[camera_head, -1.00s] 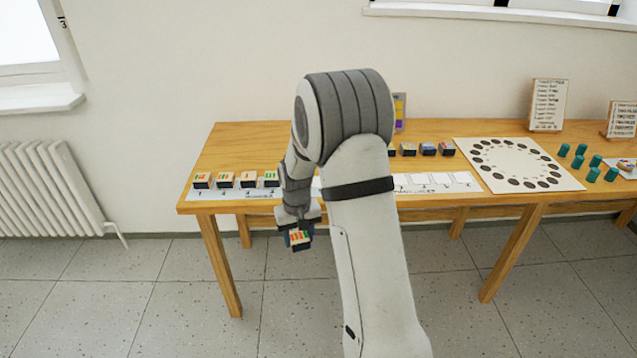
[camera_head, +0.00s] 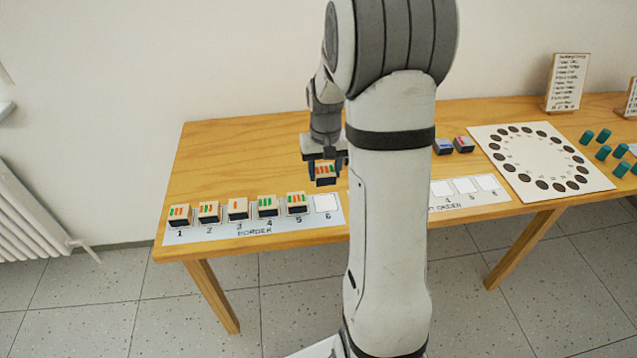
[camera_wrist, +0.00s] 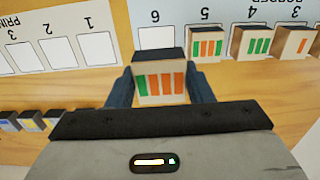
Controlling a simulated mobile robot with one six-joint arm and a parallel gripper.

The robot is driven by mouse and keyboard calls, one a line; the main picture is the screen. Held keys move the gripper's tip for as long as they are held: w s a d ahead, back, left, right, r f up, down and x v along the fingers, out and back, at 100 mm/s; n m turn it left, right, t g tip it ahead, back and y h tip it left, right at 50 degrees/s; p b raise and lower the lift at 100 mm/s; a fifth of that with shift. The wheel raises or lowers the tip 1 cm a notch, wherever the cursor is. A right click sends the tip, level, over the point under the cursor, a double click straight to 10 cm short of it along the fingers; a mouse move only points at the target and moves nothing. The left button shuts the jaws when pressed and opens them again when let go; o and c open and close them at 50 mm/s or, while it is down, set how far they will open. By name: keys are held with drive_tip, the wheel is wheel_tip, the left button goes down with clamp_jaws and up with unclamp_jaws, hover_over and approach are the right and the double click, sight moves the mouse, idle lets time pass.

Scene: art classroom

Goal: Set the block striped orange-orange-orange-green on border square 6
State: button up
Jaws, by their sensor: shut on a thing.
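My gripper (camera_head: 325,170) is shut on the block striped orange-orange-orange-green (camera_head: 326,178), above the table, behind the border strip. In the wrist view the block (camera_wrist: 160,84) sits between my two fingers (camera_wrist: 161,90), its green stripe at the left in that view. The border strip (camera_head: 250,240) lies along the front edge of the table. Border square 6 (camera_head: 326,203) is empty and white; it also shows in the wrist view (camera_wrist: 155,38), just beyond the held block. The block appears apart from the square.
Striped blocks stand on border squares 1 to 5; the one on square 5 (camera_head: 297,204) is close beside square 6. A second strip (camera_head: 470,197) with empty squares lies to the right, partly behind my arm. A dotted white board (camera_head: 541,160) and teal cylinders (camera_head: 603,152) are farther right.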

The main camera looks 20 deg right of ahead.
sight(326, 204)
drive_tip(key=shift+w+d+f, duration=0.1)
drive_tip(key=shift+w+d, duration=0.05)
drive_tip(key=shift+w, duration=0.05)
wheel_tip(326, 204, down, 9)
drive_tip(key=shift+d+f, duration=0.15)
drive_tip(key=shift+f, duration=0.05)
drive_tip(key=shift+f, duration=0.25)
drive_tip(key=o, duration=1)
drive_tip(key=shift+r, duration=0.1)
